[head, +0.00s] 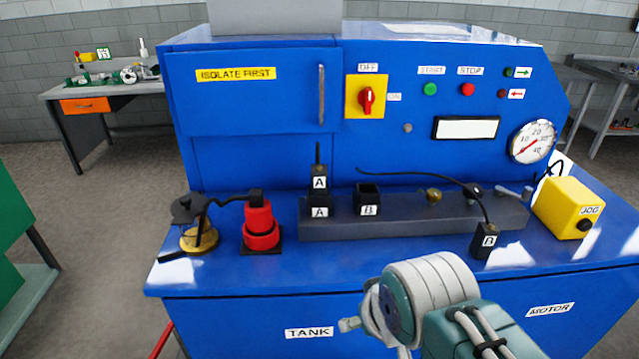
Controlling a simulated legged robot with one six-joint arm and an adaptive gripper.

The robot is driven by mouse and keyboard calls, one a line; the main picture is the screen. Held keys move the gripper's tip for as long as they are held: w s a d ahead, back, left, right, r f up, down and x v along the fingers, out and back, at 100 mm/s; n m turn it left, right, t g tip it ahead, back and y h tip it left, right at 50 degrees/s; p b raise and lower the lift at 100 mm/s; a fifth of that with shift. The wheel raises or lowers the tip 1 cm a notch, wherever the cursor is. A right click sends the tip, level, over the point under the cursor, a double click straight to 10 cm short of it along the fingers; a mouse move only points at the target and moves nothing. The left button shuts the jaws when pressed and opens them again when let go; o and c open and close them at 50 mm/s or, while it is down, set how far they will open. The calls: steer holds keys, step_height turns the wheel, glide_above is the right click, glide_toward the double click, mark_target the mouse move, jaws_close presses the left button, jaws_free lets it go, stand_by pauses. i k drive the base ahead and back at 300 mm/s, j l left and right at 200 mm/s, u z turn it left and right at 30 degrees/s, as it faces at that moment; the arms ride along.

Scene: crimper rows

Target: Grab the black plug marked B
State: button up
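The black plug marked B (485,242) stands near the front edge of the blue bench top, right of centre. A black cable rises from it and curves back to the left over the grey block. A black socket marked B (368,199) sits on the grey block, with its top open and empty. My arm is at the bottom right, with a grey and teal joint in front of the bench, below and left of the plug. I cannot make out my gripper's fingers, and nothing of mine touches the plug.
A plug marked A (319,180) stands in the socket marked A (320,207) on the grey block (400,225). A red connector (260,228) and a brass part (199,238) stand left. A yellow JOG box (572,207) stands right. Bench top left of plug B is clear.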

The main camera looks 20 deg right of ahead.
mark_target(485, 238)
steer(key=k+l+z, duration=0.15)
steer(key=z, duration=0.3)
steer(key=k+l+z, duration=0.1)
steer(key=l+z, duration=0.15)
steer(key=z, duration=0.2)
steer(key=i+l+u, duration=0.35)
steer(key=l+u, duration=0.15)
steer(key=l, duration=0.05)
